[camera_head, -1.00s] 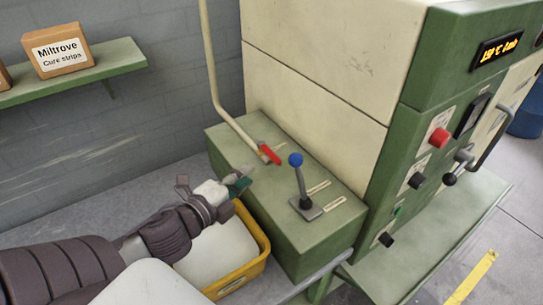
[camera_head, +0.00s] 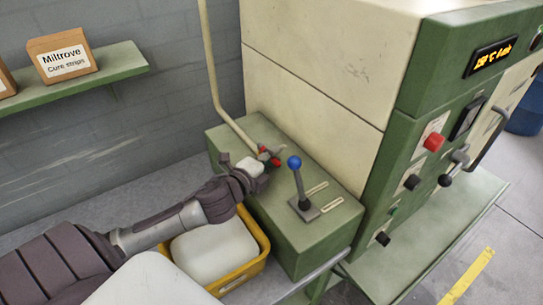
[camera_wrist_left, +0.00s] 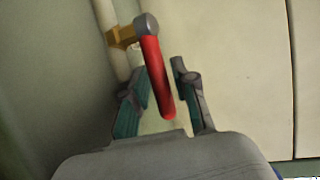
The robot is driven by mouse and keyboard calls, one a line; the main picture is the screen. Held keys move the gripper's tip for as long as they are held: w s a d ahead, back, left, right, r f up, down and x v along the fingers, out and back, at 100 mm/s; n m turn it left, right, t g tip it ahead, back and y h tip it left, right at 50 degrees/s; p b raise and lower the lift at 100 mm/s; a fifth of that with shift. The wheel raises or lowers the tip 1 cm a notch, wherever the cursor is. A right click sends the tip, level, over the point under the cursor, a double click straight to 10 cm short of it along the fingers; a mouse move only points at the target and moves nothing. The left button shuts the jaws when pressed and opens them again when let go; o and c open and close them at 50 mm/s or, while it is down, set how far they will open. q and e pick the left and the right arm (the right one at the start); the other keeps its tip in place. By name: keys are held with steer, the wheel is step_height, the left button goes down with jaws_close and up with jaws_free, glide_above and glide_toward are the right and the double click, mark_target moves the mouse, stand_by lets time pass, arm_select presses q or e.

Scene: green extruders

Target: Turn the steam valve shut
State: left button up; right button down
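The steam valve has a red lever handle (camera_head: 273,161) at the foot of a cream pipe (camera_head: 221,95), above the green box (camera_head: 258,130) of the machine. In the left wrist view the red handle (camera_wrist_left: 158,85) runs from a grey pivot beside a brass fitting (camera_wrist_left: 122,37) down between my fingers. My left gripper (camera_head: 266,160) is at the handle. In the wrist view its fingers (camera_wrist_left: 160,88) are open, one on each side of the handle, with a gap visible on the right side. My right gripper is out of view.
A blue-knobbed lever (camera_head: 295,163) stands on the green box just right of my left gripper. A yellow crate (camera_head: 246,270) with a pale load sits below my arm. A green shelf (camera_head: 115,69) holds a Miltrove carton (camera_head: 62,55) at the left.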

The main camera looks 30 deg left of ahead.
arm_select(q)
jaws_close()
